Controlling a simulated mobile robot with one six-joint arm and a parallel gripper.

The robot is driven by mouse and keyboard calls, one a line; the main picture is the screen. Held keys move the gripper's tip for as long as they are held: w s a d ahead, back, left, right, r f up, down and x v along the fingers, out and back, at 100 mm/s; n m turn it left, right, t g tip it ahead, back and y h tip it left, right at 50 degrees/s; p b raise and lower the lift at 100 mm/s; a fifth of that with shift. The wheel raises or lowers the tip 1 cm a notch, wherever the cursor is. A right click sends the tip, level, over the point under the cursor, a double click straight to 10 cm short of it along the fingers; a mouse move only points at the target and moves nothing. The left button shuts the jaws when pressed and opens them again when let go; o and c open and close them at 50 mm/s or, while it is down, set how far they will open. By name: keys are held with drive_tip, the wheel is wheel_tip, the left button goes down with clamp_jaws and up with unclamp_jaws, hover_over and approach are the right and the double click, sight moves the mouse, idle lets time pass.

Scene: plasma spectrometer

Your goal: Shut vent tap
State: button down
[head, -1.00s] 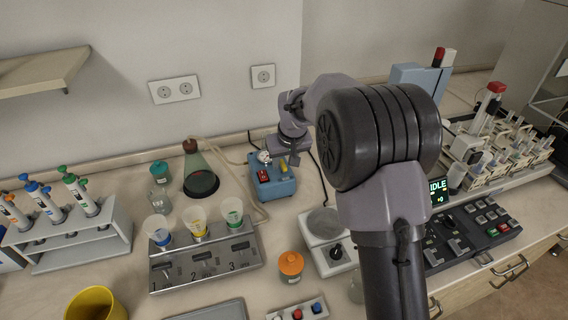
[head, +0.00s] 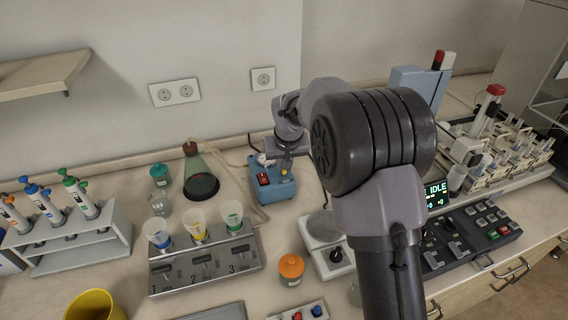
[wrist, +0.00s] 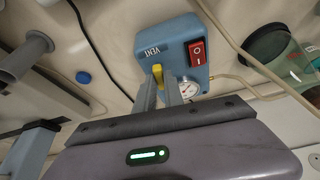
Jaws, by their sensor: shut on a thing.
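The blue pump box (head: 275,192) stands on the bench by the back wall. In the wrist view the box (wrist: 160,45) bears the printed word VENT, a red rocker switch (wrist: 197,52) and a round gauge (wrist: 188,88). The yellow vent tap (wrist: 157,73) sticks out of the box beside the VENT label. My gripper (wrist: 161,88) is shut on the tap, its two narrow grey fingers close together there. In the head view my gripper (head: 286,165) is over the box, with a little of the yellow tap (head: 284,171) showing.
A conical flask (head: 201,180) with a hose stands left of the box. A balance (head: 327,259) and an orange-lidded jar (head: 290,269) stand in front. A rack of cups (head: 205,262) is at front left.

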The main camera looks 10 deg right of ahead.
drive_tip(key=m, duration=0.1)
drive_tip(key=m+h, duration=0.1)
drive_tip(key=m, duration=0.1)
drive_tip(key=m+h+b, duration=0.1)
drive_tip(key=m, duration=0.1)
drive_tip(key=shift+a+f, duration=0.1)
drive_tip(key=shift+a, duration=0.2)
drive_tip(key=m, duration=0.2)
drive_tip(key=m+g+h, duration=0.1)
drive_tip(key=m, duration=0.2)
drive_tip(key=shift+w+a+h+p, duration=0.15)
drive_tip(key=shift+h+p, duration=0.15)
drive_tip(key=shift+p, duration=0.1)
drive_tip(key=m+g+p, duration=0.1)
drive_tip(key=m, duration=0.1)
drive_tip(key=m+p, duration=0.2)
drive_tip(key=shift+w+r+g+h, duration=0.15)
drive_tip(key=shift+r+g+h, duration=0.05)
drive_tip(key=shift+g+h, duration=0.2)
drive_tip(key=shift+w+a+m+g+p, duration=0.1)
drive_tip(key=shift+m+g+p, duration=0.3)
drive_tip(key=shift+m+p, duration=0.8)
drive_tip(key=shift+f+m+h, duration=0.15)
drive_tip(key=shift+m+h, duration=0.15)
drive_tip(key=c, duration=1.4)
unclamp_jaws()
drive_tip(key=shift+c, duration=0.2)
